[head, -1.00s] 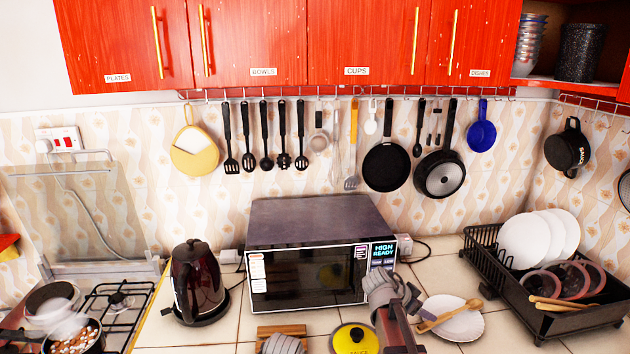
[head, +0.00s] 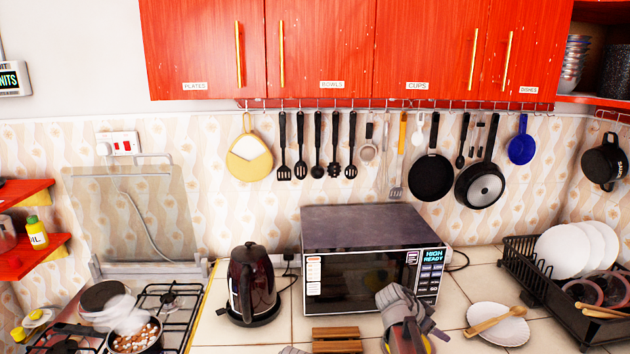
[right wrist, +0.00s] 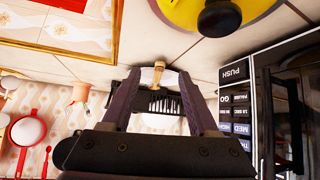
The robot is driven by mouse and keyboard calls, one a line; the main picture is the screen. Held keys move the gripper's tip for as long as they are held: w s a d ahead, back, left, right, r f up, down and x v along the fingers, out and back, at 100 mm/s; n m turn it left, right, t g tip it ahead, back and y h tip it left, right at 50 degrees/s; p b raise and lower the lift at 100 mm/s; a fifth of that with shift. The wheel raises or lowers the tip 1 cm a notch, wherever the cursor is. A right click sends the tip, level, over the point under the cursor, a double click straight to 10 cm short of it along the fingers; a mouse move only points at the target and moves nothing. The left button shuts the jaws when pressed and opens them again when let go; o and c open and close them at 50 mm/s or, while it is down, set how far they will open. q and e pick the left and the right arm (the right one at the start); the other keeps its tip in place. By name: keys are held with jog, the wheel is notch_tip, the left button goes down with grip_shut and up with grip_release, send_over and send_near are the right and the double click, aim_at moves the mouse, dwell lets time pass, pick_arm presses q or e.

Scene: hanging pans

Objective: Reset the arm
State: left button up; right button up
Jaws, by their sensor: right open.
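My right gripper (head: 405,308) is low in the head view, in front of the microwave's lower right part and above the counter. In the right wrist view its two fingers (right wrist: 161,78) stand apart with nothing held between them. A grey piece at the bottom edge of the head view (head: 292,351) may be part of my left arm; its jaws do not show. A black pan (head: 430,178), a second pan with a pale base (head: 481,186) and a blue pan (head: 520,149) hang on the wall rail.
The microwave (head: 350,282) stands behind my right gripper, the kettle (head: 252,285) to its left. A yellow lid (right wrist: 222,8) lies close by. A plate (head: 498,325) and the dish rack (head: 530,275) are to the right. The stove holds a steaming pan (head: 135,338).

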jog(key=shift+s+f+n+y, duration=0.4)
jog(key=shift+s+f, duration=0.2)
jog(key=s+a+f+n+g+y, duration=0.1)
jog(key=s+a+f+n+y, duration=0.1)
jog(key=s+a+n, duration=0.6)
jog(key=s+a+f+n+g+y, duration=0.2)
jog(key=s+a+n, duration=0.6)
jog(key=s+a, duration=0.6)
jog(key=a+f+y, duration=0.1)
jog(key=a+y, duration=0.1)
jog(key=a, duration=0.2)
jog(key=shift+f+n+y, duration=0.25)
jog(key=shift+n+y, duration=0.05)
jog(key=shift+c, duration=0.2)
